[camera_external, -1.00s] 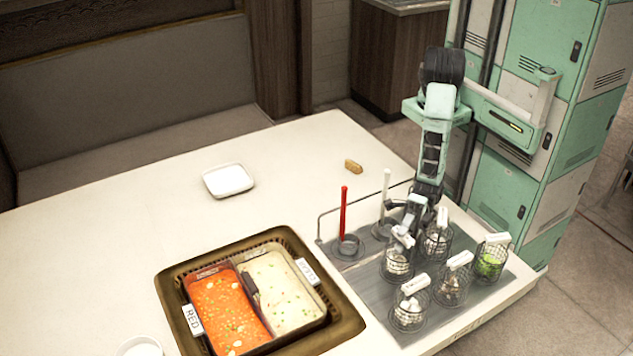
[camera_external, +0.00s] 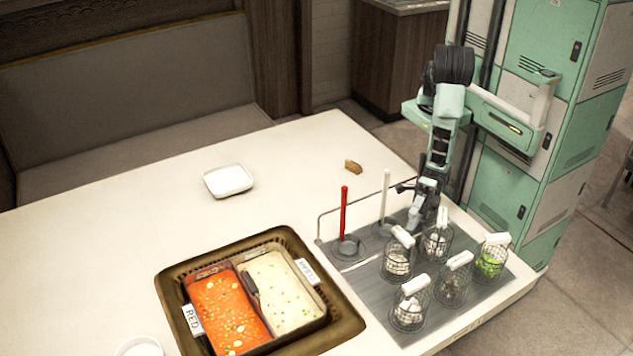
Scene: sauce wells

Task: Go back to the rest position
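My gripper (camera_external: 416,218) is at the back of the grey rack, above its surface and behind the wire baskets. It is small and dark in this view, and I cannot tell whether its fingers are open or shut. No basket hangs from it. The nearest baskets are the front-left one of the back pair (camera_external: 397,261) with pale contents and the back basket (camera_external: 436,240); both stand in the rack with their white handles up.
More baskets stand in the rack (camera_external: 385,294), one with green contents (camera_external: 490,261). A red stick (camera_external: 344,212) and a white stick (camera_external: 384,200) stand upright at its left. A two-part pot with red soup (camera_external: 228,308) and white soup (camera_external: 281,290), and a white plate (camera_external: 228,180), are farther left.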

